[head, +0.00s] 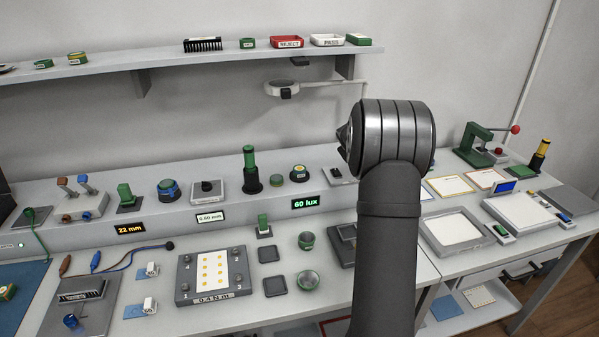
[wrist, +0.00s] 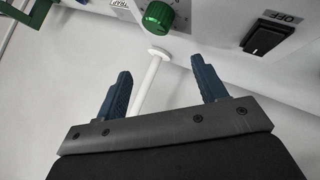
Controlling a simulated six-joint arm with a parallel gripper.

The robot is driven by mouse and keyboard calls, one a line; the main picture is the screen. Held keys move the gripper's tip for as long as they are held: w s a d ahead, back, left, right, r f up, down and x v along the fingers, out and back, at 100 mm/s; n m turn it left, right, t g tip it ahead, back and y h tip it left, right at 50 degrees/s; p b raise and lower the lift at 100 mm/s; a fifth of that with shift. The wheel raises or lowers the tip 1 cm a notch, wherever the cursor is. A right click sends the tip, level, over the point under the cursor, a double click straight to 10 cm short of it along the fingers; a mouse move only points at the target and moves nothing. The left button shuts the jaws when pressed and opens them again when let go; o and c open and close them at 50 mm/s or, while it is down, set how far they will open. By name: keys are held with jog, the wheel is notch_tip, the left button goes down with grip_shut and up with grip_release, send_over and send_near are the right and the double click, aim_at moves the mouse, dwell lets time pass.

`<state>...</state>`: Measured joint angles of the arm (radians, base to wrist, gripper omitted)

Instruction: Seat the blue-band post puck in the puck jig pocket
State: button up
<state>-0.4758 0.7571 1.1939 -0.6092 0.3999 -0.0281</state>
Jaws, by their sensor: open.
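My gripper (wrist: 160,95) shows in the wrist view with its two blue fingers wide apart and nothing held between them. In the head view my arm hides it. No post puck with a clear blue band can be made out for sure. A round dark piece with a blue ring (head: 167,190) sits on the raised ledge at left. A small blue cylinder (head: 72,321) stands at the lower left. A dark grey block with a recess (head: 340,246), partly hidden by my arm, may be the puck jig; I cannot tell whether its pocket is empty.
The wrist view shows a white rod with a disc end beyond the fingers, a green knob (wrist: 159,17) and a black switch (wrist: 268,36). A tall green-topped post (head: 249,170) stands on the ledge. A grey plate (head: 186,279) and dark square pads (head: 275,286) lie on the bench.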

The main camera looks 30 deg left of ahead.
aim_at(299, 168)
jog(key=a+g, duration=0.1)
jog(key=a+n+h, duration=0.1)
jog(key=a, duration=0.1)
jog(key=shift+f+g, duration=0.2)
jog(key=shift+g, duration=0.2)
jog(key=s+a+n+g, duration=0.2)
jog(key=a, duration=0.1)
jog(key=s+a+n, duration=0.1)
jog(key=shift+a+f+g+h, duration=0.15)
jog(key=shift+a+g+h, duration=0.25)
jog(key=s+a+n+g, duration=0.1)
jog(key=s+a+n, duration=0.1)
jog(key=s, duration=0.1)
jog(key=s+a+r+n+g, duration=0.1)
jog(key=s+a+n+g, duration=0.1)
jog(key=s+a, duration=0.1)
jog(key=s+a+n+g, duration=0.2)
jog(key=s, duration=0.1)
jog(key=shift+a+r, duration=0.3)
jog(key=shift+r, duration=0.05)
jog(key=shift+s+f, duration=0.1)
jog(key=shift+f, duration=2.35)
jog(key=c, duration=1.1)
jog(key=shift+r, duration=0.1)
